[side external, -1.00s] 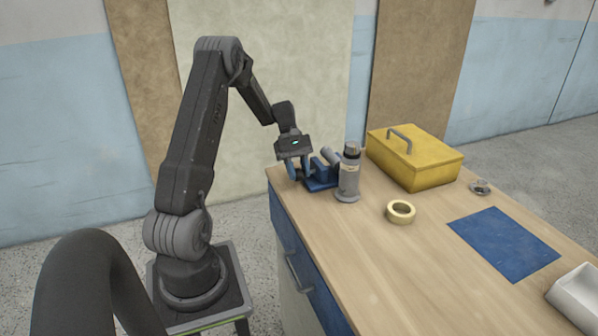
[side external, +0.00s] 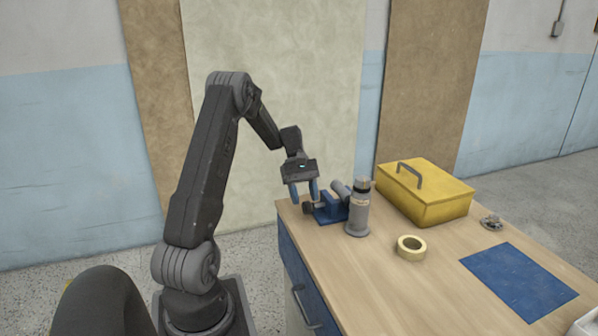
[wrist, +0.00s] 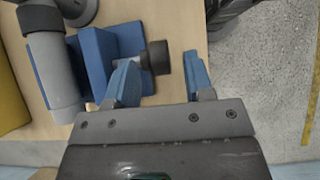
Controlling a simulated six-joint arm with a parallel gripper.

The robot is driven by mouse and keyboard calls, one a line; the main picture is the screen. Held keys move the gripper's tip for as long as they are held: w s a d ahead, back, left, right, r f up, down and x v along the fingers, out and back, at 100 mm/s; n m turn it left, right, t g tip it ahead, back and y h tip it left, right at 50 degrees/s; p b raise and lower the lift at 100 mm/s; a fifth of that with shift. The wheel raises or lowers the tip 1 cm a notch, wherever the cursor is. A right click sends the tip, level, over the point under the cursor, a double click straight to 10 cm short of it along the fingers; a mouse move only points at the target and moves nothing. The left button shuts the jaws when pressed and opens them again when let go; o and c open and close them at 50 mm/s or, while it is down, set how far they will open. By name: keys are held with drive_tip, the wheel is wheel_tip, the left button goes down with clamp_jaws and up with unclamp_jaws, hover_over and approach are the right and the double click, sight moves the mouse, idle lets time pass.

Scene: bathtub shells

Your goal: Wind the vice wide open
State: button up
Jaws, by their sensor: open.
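The blue vice (side external: 331,211) sits at the far left corner of the bench. It also shows in the wrist view (wrist: 98,58). Its dark screw knob (wrist: 158,57) points out at the side, toward my gripper. It also shows in the side view (side external: 307,207). A grey pipe (wrist: 52,75) lies at the vice's far side; whether the jaws touch it I cannot tell. My gripper (side external: 304,193) is open, pointing down just above the knob. In the wrist view its blue fingertips (wrist: 158,80) stand either side of the knob's line, holding nothing.
A grey upright cylinder (side external: 357,212) stands close in front of the vice. A yellow toolbox (side external: 430,201) is behind to the right. A tape roll (side external: 411,248), a small dish (side external: 491,223) and a blue mat (side external: 518,282) lie further right. The bench edge is close to the knob.

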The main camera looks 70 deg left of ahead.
drive_tip(key=v, duration=1.1)
drive_tip(key=shift+d+r, duration=0.1)
drive_tip(key=w+d+r+m+y, duration=0.1)
drive_tip(key=d+r+m+y, duration=0.25)
drive_tip(key=d, duration=0.75)
drive_tip(key=d+r+m+y, duration=0.2)
drive_tip(key=d+r+m, duration=0.3)
drive_tip(key=d, duration=0.7)
drive_tip(key=s+d+f+m+t+y, duration=0.1)
drive_tip(key=s+d+m+t+y, duration=0.1)
drive_tip(key=s+d+m+t, duration=0.3)
drive_tip(key=s+d+m, duration=0.4)
drive_tip(key=s+d, duration=0.2)
drive_tip(key=d, duration=0.4)
drive_tip(key=shift+s+f+t, duration=0.3)
drive_tip(key=shift+s+f, duration=0.05)
drive_tip(key=shift+f, duration=0.05)
